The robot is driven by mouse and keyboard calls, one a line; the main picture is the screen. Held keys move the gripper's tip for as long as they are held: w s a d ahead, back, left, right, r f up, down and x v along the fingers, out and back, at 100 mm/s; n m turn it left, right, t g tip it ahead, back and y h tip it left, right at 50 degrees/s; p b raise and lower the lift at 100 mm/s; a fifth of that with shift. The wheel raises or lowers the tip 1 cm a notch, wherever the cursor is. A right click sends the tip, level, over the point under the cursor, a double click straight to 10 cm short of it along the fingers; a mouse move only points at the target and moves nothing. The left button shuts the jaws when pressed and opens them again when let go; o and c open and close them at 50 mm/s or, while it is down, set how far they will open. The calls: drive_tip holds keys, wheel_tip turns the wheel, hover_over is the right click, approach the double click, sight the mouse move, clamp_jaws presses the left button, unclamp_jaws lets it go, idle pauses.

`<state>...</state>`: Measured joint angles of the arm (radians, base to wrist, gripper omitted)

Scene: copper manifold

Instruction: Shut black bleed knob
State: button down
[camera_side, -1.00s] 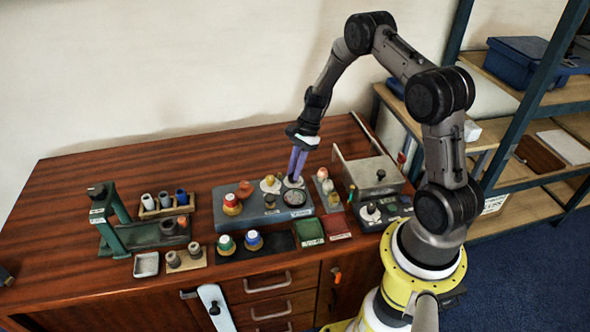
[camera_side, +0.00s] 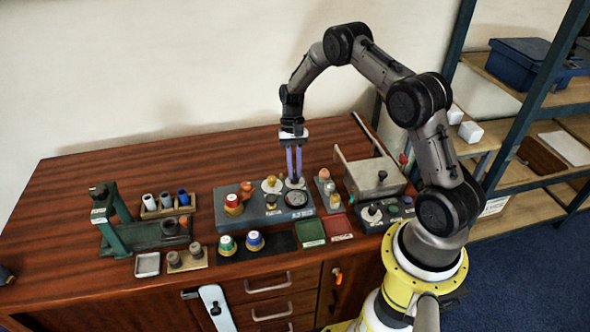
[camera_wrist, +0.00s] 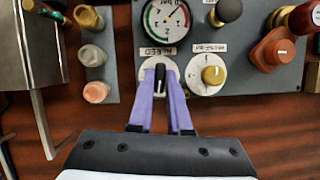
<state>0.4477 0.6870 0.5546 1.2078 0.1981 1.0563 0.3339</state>
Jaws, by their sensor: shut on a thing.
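The black bleed knob (camera_wrist: 160,76) sits on a white round dial plate under a "BLEED" label in the wrist view. Its black pointer stands nearly in line with my fingers. My gripper (camera_wrist: 160,80) has one purple finger on each side of the knob and is shut on it. In the side view my gripper (camera_side: 294,179) points straight down at the back right of the grey manifold block (camera_side: 262,215). The pressure gauge (camera_wrist: 165,18) is just beyond the knob in the wrist view.
A yellow knob on a white dial (camera_wrist: 207,74) stands close beside the bleed knob. A red-orange knob (camera_wrist: 277,52) is farther right. A strip with several capped pieces (camera_wrist: 95,60) and a metal box (camera_wrist: 30,45) lie left. Bare wood is free behind the block.

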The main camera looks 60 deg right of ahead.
drive_tip(key=shift+r+n, duration=0.1)
drive_tip(key=shift+n, duration=0.5)
drive_tip(key=shift+h, duration=0.3)
drive_tip(key=c, duration=0.9)
unclamp_jaws()
drive_tip(key=shift+o, duration=0.2)
drive_tip(key=v, duration=1.3)
drive_tip(key=shift+w+d+r, duration=0.2)
drive_tip(key=shift+w+r, duration=0.05)
drive_tip(key=shift+w, duration=0.1)
drive_tip(key=shift+g, duration=0.3)
